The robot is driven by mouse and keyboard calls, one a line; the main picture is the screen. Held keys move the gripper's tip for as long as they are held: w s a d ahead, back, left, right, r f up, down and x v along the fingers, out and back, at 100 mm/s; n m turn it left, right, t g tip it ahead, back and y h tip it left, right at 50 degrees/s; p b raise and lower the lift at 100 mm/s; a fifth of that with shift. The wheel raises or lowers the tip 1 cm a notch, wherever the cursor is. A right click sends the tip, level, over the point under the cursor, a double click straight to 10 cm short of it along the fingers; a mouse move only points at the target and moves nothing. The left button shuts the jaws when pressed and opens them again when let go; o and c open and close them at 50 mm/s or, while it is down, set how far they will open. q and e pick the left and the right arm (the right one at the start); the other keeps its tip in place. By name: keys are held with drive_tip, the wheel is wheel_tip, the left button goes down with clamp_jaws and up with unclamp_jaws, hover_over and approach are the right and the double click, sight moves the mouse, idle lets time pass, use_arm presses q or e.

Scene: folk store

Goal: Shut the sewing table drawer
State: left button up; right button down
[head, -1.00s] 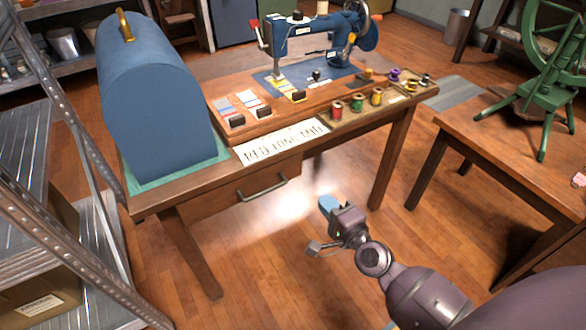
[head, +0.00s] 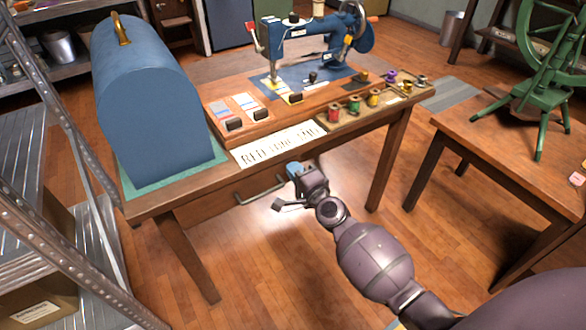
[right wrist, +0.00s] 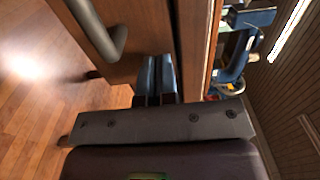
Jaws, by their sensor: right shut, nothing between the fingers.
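The sewing table (head: 168,206) stands in front of me. Its wooden drawer (head: 225,200) is under the front edge, with a grey bar handle (head: 262,192) on its front. The head view does not show clearly how far the drawer stands out. In the right wrist view the handle (right wrist: 100,28) is left of my fingers. My right gripper (head: 293,170) is shut and empty, by the right end of the drawer front. In the right wrist view its blue-grey fingertips (right wrist: 155,78) are together, close to the wood; contact cannot be told. My left gripper is not in view.
A blue domed case (head: 155,110), a blue sewing machine (head: 300,50), a lettered card (head: 280,145) and thread spools (head: 354,104) stand on the table. A metal shelf (head: 60,150) is at left, another wooden table (head: 480,125) at right. Floor between the tables is clear.

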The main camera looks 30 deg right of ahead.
sight(288, 161)
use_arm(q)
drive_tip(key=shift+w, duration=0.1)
use_arm(e)
drive_tip(key=shift+w, duration=0.35)
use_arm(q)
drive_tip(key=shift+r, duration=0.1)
use_arm(e)
drive_tip(key=w, duration=0.3)
drive_tip(key=shift+w+a+f, duration=0.1)
drive_tip(key=shift+w, duration=0.3)
drive_tip(key=shift+w+b, duration=0.3)
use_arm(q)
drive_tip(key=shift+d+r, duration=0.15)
use_arm(e)
drive_tip(key=shift+w+r, duration=0.1)
drive_tip(key=shift+r, duration=0.3)
